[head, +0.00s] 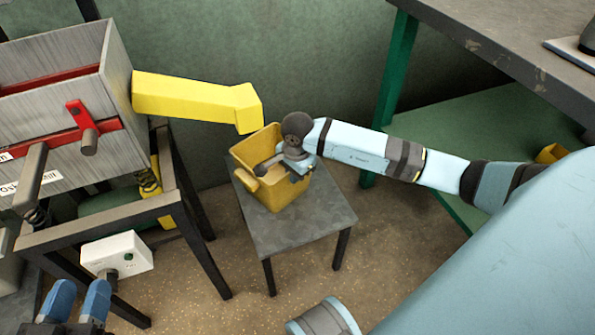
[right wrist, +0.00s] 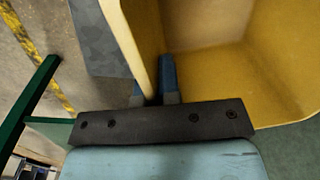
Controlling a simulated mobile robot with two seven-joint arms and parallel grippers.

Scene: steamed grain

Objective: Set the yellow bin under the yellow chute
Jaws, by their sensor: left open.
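The yellow bin (head: 285,195) stands upright on a small grey stool (head: 310,222); it looks empty. The yellow chute (head: 190,98) comes out of the grey machine, and its down-turned mouth (head: 250,112) ends just above the bin's back left rim. Whether the mouth is fully over the opening I cannot tell. My right gripper (head: 291,165) is at the bin's right side. In the right wrist view, its fingers (right wrist: 152,88) straddle the bin wall closely, one inside and one outside. My left gripper (head: 79,290) is open and empty at the bottom left.
The grey machine (head: 55,100) on its dark frame, with red levers, stands left. A white switch box (head: 118,255) is on the frame's front. A workbench (head: 500,45) with a green lower shelf (head: 460,145) is at right. Floor in front of the stool is clear.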

